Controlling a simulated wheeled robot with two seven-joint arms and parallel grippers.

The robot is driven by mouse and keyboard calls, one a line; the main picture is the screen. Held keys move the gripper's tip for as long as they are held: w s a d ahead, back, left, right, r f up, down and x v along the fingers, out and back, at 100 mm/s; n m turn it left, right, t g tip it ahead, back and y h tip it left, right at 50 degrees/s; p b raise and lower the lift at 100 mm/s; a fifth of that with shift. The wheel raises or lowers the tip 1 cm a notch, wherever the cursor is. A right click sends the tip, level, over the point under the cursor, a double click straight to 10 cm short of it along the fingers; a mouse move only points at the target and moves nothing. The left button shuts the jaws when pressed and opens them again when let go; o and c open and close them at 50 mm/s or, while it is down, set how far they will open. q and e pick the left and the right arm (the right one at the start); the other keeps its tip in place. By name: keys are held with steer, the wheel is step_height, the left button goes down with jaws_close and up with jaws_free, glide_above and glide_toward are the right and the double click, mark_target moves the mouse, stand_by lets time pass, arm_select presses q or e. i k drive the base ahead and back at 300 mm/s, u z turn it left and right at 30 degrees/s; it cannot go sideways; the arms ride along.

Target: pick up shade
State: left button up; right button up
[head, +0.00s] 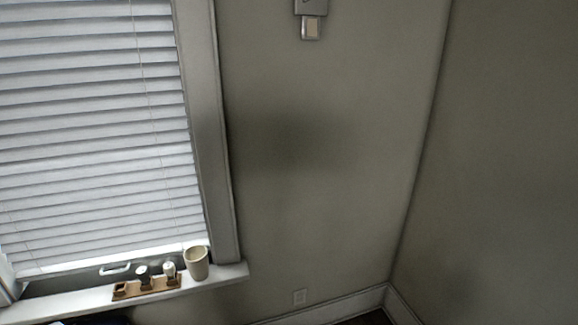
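A white slatted window shade (95,120) hangs over the window at the left of the head view. It is lowered nearly to the sill, and its top is cut off by the picture's upper edge. Thin cords run down its slats. Neither of my grippers shows in the head view, so I cannot see where they are relative to the shade.
The window sill (90,300) holds a beige cup (196,263) and a wooden tray (128,292) with small items. A small fixture (311,26) hangs on the wall at the top. A wall corner stands at the right.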

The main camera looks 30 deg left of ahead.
mark_target(196, 258)
steer(key=u, duration=1.8)
steer(key=k, duration=0.5)
steer(key=z, duration=1.05)
steer(key=i, duration=1.25)
steer(key=u, duration=2.75)
